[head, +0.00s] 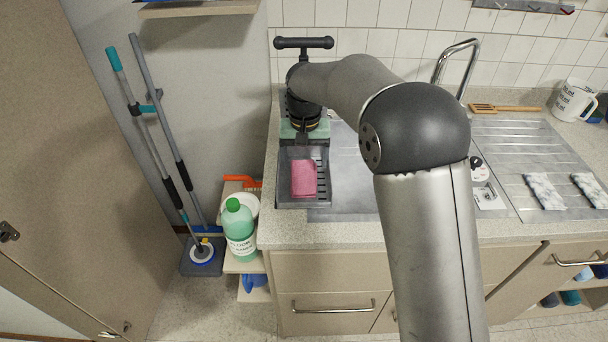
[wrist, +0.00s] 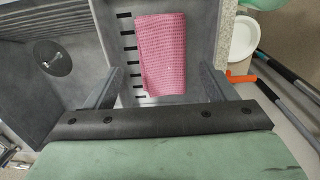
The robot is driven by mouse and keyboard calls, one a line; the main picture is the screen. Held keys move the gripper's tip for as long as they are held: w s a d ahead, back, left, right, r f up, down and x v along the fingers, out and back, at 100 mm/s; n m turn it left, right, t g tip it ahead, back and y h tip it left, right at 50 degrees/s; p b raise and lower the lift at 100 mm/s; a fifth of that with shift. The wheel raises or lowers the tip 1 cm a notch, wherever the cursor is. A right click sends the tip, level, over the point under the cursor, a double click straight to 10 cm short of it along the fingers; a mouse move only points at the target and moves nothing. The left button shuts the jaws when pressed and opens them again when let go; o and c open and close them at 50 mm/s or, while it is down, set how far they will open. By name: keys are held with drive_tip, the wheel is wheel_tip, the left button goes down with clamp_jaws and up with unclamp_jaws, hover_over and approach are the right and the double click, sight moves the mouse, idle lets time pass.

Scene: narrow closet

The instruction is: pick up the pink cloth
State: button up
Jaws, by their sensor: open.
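The pink cloth (head: 304,179) lies folded in a grey slotted tray (head: 284,189) at the left end of the counter in the head view. In the wrist view the textured pink cloth (wrist: 163,50) lies on the tray's slotted floor, along one side of the slots. My gripper (head: 304,139) is over the back part of the tray, just behind the cloth. In the wrist view my gripper (wrist: 160,72) is open, with one finger to each side of the cloth and nothing held. The exact height above the cloth cannot be told.
The sink basin (head: 350,170) lies right of the tray, with a tall tap (head: 457,62). A green bottle (head: 239,230) and a white plate (wrist: 236,40) are left of the counter. A mop (head: 150,130) leans on the wall. White cloths (head: 543,191) lie on the drainer.

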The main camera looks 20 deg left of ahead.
sight(304, 180)
drive_tip(key=shift+f+p, duration=0.85)
drive_tip(key=shift+f, duration=2.5)
drive_tip(key=c, duration=0.8)
drive_tip(key=shift+r, duration=0.1)
